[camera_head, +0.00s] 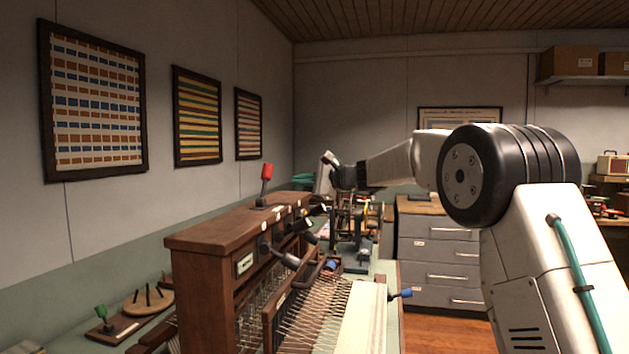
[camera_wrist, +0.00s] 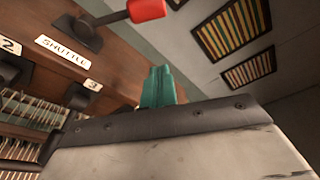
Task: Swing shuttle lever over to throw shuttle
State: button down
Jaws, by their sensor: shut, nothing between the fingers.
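The shuttle lever has a red knob (camera_head: 267,171) on a short dark shaft, standing nearly upright on top of the loom's wooden beam (camera_head: 215,230). In the wrist view the red knob (camera_wrist: 147,10) is at the top edge, with its shaft running left to a dark mount beside a "SHUTTLE" label (camera_wrist: 62,51). My gripper's teal fingers (camera_wrist: 158,86) are shut together and empty, below the knob in that picture and apart from it. In the head view the teal fingertips (camera_head: 303,179) appear to the right of the lever; their exact distance from it is unclear.
Several dark levers (camera_head: 285,257) project from the beam's front, near number plates. Warp threads and cloth (camera_head: 362,318) lie below, with a blue-knobbed handle (camera_head: 402,294) at right. A green-knobbed lever (camera_head: 102,314) is at lower left. Grey drawers (camera_head: 437,252) stand behind. Space above the beam is open.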

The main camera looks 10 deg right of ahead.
aim_at(265, 185)
jog(key=x, duration=0.3)
jog(key=shift+s+a+r, duration=0.15)
jog(key=shift+a, duration=0.15)
jog(key=shift+s+a+r, duration=0.55)
jog(key=shift+s+a, duration=0.2)
jog(key=shift+a, duration=0.3)
jog(key=shift+s+a+r, duration=0.1)
jog(key=shift+s+r, duration=0.1)
jog(key=shift+r, duration=0.1)
